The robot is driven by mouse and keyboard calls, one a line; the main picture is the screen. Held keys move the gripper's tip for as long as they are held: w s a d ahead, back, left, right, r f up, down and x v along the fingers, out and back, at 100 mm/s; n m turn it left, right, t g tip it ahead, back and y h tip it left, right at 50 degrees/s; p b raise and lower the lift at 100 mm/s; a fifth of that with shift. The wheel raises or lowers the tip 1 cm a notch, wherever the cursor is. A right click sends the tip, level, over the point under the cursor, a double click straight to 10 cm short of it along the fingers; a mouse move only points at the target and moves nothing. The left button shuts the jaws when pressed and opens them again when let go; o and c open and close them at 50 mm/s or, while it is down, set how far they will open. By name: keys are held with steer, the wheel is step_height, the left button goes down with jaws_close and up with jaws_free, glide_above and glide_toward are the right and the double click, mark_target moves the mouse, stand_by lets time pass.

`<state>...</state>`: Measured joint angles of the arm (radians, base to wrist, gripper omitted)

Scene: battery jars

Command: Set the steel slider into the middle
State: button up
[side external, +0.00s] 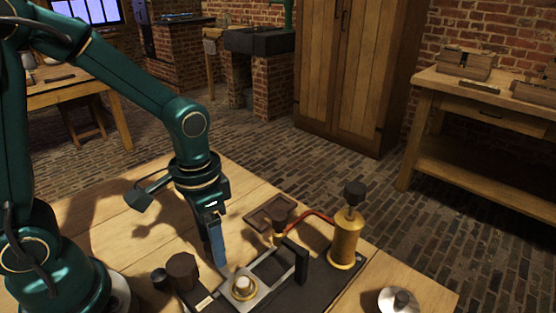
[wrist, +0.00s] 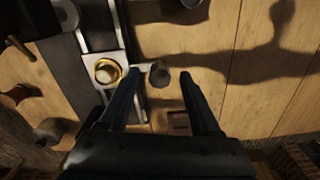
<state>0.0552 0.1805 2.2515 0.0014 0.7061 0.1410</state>
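The steel slider (side external: 231,296) looks like a pale metal piece in a frame on a dark board, with a brass ring and pale round centre (side external: 243,284) at its near end. In the wrist view the ring (wrist: 108,71) is left of my fingers, and a pale strip runs from the steel (wrist: 99,40) toward a dark round knob (wrist: 160,74). My gripper (side external: 219,262) points down beside the ring end. In the wrist view my gripper (wrist: 160,80) has its fingers apart, on either side of the knob with gaps showing. I cannot tell its height over the knob.
A black upright block (side external: 296,259) and a brass cylinder (side external: 345,242) with a dark knob stand right of the frame. A dark brown cylinder (side external: 183,271) stands left of it. A shallow wooden tray (side external: 262,213) lies behind. A steel disc (side external: 388,303) is at front right. The left tabletop is clear.

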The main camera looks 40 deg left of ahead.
steer(key=shift+r, duration=2.55)
steer(key=shift+r, duration=0.3)
steer(key=s+a+r+n+t, duration=0.1)
steer(key=s+r+n+t, duration=0.1)
steer(key=s+r+t, duration=0.2)
steer(key=shift+s+r+t, duration=0.4)
steer(key=shift+r+t, duration=0.15)
steer(key=shift+t, duration=0.25)
